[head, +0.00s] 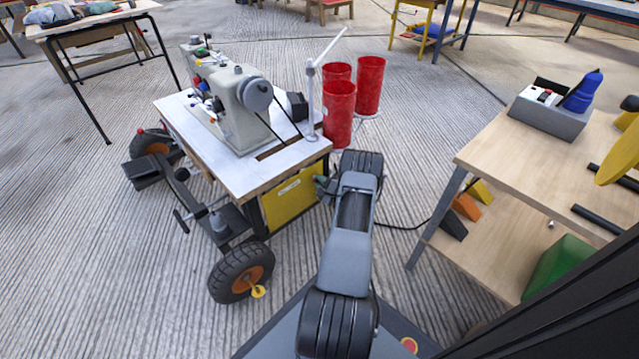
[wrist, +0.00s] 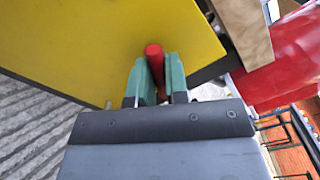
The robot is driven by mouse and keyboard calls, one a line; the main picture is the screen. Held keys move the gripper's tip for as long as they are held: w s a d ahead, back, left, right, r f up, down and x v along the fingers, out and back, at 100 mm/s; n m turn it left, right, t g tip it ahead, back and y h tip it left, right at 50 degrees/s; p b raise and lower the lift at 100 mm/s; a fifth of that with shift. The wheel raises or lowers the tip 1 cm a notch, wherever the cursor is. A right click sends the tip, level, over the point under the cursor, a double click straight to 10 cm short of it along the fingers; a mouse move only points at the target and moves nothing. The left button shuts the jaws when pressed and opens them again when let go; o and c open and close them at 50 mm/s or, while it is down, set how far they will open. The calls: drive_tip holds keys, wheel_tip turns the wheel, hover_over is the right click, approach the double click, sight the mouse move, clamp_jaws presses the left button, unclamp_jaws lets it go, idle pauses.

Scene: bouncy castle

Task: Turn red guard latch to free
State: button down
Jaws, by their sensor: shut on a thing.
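The red guard latch (wrist: 155,60) is a short red handle in front of the yellow guard panel (wrist: 70,40) in the wrist view. My gripper (wrist: 157,78) has green fingers, one on each side of the red latch, and is shut on it. The latch's tip sticks up past the fingertips. In the head view the yellow panel (head: 293,200) is under the sewing machine table, and my gripper (head: 326,187) reaches its right edge. The latch itself is hidden there. I cannot tell how far it is turned.
The sewing machine (head: 235,110) stands on a wheeled white-topped table (head: 240,172). Red cylinders (head: 339,110) stand close behind my arm. A wooden bench (head: 540,150) is on the right, with a black cable (head: 408,225) running towards it. Floor at the left is open.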

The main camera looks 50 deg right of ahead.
drive_tip(key=m, duration=1.3)
drive_tip(key=shift+m, duration=0.3)
idle(0.3)
drive_tip(key=c, duration=1)
unclamp_jaws()
